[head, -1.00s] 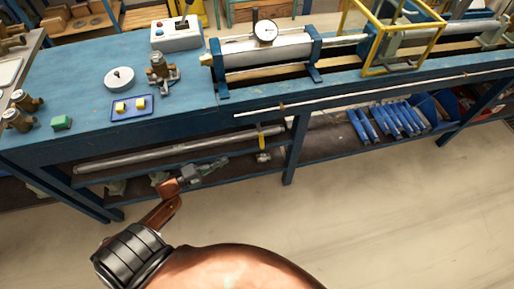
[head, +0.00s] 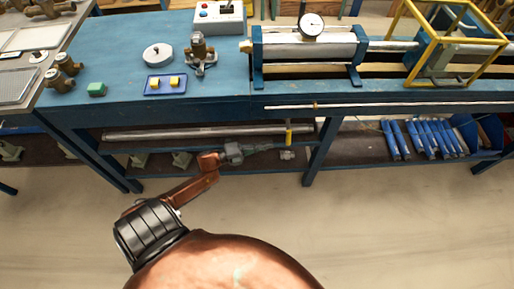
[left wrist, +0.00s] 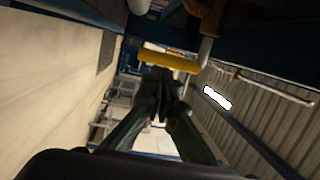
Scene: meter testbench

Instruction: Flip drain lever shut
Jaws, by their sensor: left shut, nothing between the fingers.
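The yellow drain lever (head: 289,136) hangs pointing down below the front edge of the blue bench, by a small valve fitting (head: 287,155). My left gripper (head: 268,147) is under the bench edge, just left of the lever, with its fingers together and empty. In the left wrist view the yellow lever (left wrist: 168,62) lies across the picture just beyond the closed fingertips of my left gripper (left wrist: 160,78). I cannot tell whether they touch. My right gripper is not in view.
The blue bench top (head: 120,60) is above the gripper. A long grey pipe (head: 200,132) lies under it, and a bench leg (head: 318,155) stands right of the lever. Blue parts (head: 425,138) lie on the lower shelf. The floor in front is clear.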

